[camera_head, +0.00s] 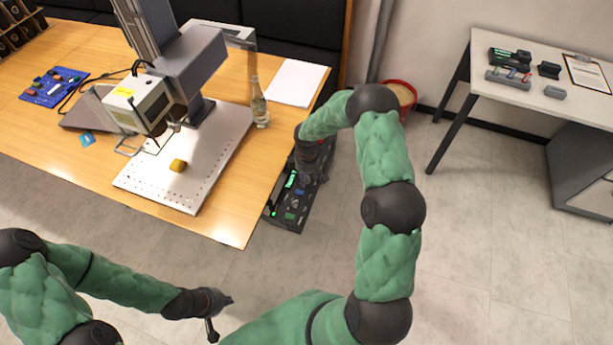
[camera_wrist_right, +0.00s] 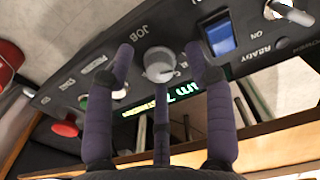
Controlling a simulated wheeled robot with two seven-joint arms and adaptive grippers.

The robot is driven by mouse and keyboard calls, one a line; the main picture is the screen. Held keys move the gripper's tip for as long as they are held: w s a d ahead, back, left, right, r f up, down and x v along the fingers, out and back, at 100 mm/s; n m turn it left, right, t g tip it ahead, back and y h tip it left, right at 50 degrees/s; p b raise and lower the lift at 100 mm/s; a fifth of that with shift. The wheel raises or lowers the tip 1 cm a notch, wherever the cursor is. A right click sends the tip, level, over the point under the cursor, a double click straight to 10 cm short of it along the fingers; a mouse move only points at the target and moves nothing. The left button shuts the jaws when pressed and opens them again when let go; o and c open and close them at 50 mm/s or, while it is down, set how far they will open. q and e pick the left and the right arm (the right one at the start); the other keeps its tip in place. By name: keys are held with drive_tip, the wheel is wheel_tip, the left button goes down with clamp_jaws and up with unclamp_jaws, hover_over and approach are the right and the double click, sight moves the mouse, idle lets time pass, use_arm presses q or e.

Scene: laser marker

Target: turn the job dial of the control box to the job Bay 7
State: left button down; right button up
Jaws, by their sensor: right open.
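The dark control box (camera_head: 291,213) is beside the table's right edge in the head view. In the right wrist view its grey job dial (camera_wrist_right: 158,64) stands by the lettering JOB. My right gripper (camera_wrist_right: 163,60) is open, with a finger on either side of the dial and a third finger below it. Contact with the dial cannot be told. The green display (camera_wrist_right: 140,110) is partly hidden by the fingers, and its text is not readable. In the head view my right gripper (camera_head: 312,168) partly covers the box. My left gripper (camera_head: 221,312) is open and empty, over the floor.
On the panel are a blue switch (camera_wrist_right: 219,36), a key switch (camera_wrist_right: 289,12) and a red button (camera_wrist_right: 66,128).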

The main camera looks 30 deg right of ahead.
clamp_jaws()
drive_tip(key=shift+m, duration=0.3)
drive_tip(key=shift+m+b, duration=0.7)
drive_tip(key=shift+m, duration=0.4)
drive_tip(key=shift+m+b, duration=0.5)
drive_tip(key=shift+m, duration=1)
